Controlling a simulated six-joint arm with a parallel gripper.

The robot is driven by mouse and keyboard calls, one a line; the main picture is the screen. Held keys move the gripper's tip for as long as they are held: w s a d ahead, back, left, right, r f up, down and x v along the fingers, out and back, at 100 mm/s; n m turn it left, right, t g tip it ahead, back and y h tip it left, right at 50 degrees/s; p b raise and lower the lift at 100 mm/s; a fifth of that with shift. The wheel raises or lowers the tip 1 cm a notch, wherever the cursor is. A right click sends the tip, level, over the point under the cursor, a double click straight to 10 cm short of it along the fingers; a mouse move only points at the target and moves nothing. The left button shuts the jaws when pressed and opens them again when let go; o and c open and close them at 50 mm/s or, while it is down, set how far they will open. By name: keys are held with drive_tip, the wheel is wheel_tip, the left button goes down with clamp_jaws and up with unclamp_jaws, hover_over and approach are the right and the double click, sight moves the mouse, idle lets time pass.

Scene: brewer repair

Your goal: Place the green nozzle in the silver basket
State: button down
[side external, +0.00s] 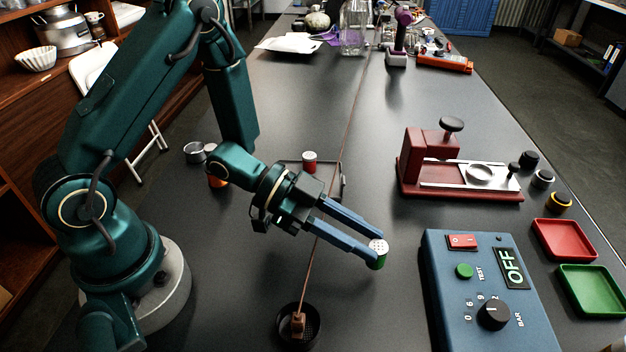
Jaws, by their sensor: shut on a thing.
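The green nozzle (378,261) has a green body and a pale, perforated top. My gripper (373,249) is shut on it, with its two blue fingers reaching right, and holds it upright near the middle of the table. Whether the nozzle touches the table is hard to tell. A small silver cup, which looks like the silver basket (194,153), stands at the left behind my arm, far from the nozzle. Its inside is barely visible.
An orange piece (214,181) is partly hidden by my arm. A black basket (284,320) is in front. A blue control box (455,285) and red fixture (413,172) stand right.

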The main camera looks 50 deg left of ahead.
drive_tip(key=shift+f, duration=1.25)
drive_tip(key=shift+f, duration=0.1)
drive_tip(key=c, duration=0.6)
unclamp_jaws()
